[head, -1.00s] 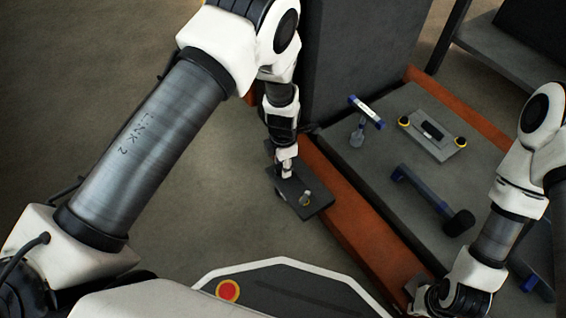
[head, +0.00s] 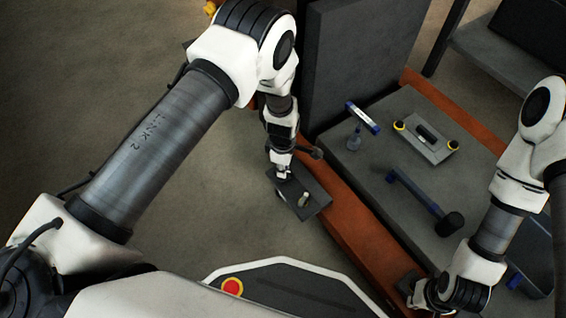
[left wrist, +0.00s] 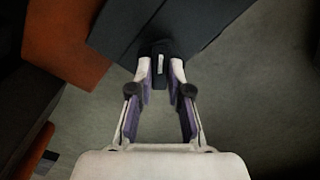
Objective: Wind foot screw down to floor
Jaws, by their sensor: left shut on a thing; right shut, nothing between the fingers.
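A short pale peg (head: 304,199) stands on the plate. My right gripper (head: 418,294) is shut and empty by the frame's near end.
A tall dark block (head: 355,65) rises behind my left gripper. The floor at left is clear.

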